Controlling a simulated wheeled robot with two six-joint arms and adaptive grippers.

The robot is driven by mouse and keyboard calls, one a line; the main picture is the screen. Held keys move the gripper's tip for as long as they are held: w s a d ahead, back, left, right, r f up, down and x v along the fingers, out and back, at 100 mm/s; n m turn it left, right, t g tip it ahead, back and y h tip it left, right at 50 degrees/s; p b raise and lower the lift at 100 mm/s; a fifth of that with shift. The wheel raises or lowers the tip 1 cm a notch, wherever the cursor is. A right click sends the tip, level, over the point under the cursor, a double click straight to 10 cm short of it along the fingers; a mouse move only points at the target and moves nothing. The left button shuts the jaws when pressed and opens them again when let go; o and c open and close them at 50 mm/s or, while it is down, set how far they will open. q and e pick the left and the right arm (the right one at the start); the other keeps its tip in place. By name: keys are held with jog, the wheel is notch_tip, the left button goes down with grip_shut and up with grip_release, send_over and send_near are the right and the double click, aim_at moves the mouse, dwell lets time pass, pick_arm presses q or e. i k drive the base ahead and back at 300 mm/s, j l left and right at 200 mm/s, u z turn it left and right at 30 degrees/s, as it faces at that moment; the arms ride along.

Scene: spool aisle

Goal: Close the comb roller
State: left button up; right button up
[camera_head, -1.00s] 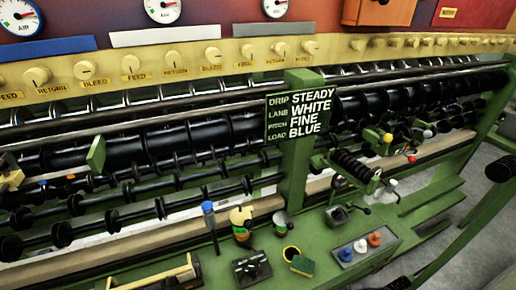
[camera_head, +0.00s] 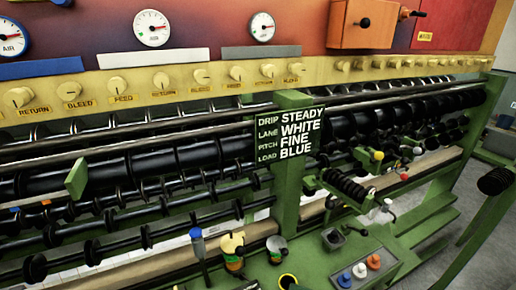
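A short black ribbed roller (camera_head: 345,186), which looks like the comb roller, sits on the front of the green machine just right of the central post. It slants down to the right, out from the long rollers behind it. A small bracket with a white knob (camera_head: 388,202) is at its right end. Whether it is latched cannot be made out. Neither of my grippers shows in this view.
A green post (camera_head: 288,205) carries a sign (camera_head: 290,133) reading STEADY, WHITE, FINE, BLUE. Below is a green ledge with blue, white and orange knobs (camera_head: 359,271) and several small pots. A black-gripped bar (camera_head: 494,181) stands at right.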

aim_at(354, 195)
jog(key=k+l, duration=0.25)
jog(key=k, duration=0.2)
jog(key=z, duration=1.55)
